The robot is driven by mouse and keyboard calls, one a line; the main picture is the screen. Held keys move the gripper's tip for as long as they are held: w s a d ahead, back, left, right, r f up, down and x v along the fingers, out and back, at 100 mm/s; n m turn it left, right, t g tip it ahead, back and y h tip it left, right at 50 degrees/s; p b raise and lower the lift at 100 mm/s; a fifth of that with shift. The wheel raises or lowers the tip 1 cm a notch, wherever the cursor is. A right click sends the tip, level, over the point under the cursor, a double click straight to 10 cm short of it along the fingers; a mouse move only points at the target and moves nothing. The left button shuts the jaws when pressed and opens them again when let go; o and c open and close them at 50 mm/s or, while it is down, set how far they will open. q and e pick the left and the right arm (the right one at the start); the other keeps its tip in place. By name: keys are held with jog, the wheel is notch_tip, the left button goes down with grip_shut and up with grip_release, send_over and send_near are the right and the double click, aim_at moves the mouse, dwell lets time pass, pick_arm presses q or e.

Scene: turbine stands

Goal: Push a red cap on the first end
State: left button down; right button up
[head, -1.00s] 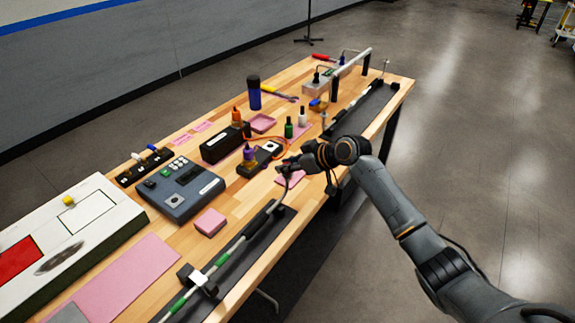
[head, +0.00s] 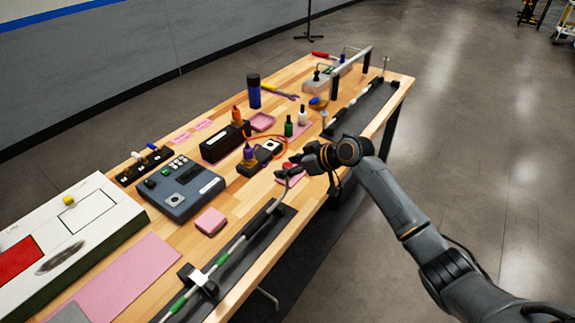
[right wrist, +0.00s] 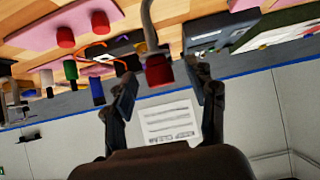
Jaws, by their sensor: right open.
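The grey rod (head: 233,250) with green bands lies along the near black tray, and its bent end rises toward my right gripper (head: 292,166). In the right wrist view a red cap (right wrist: 159,70) sits at the tip of the rod's grey end (right wrist: 150,28). My right gripper is open, with one finger on each side of this cap. The cap looks free of both fingers; how far it is pushed on cannot be told. Two more red caps (right wrist: 65,37) (right wrist: 100,22) stand on a pink mat. My left gripper is not in view.
A grey device with buttons (head: 183,188), a pink block (head: 210,221) and several bottles stand on the wooden table near the arm.

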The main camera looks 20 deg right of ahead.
aim_at(289, 165)
jog(key=shift+p+v, duration=1.65)
jog(key=shift+v, duration=0.95)
jog(key=shift+s+d+r+p, duration=0.25)
jog(key=shift+s+r+p, duration=0.05)
jog(key=shift+s+r, duration=0.1)
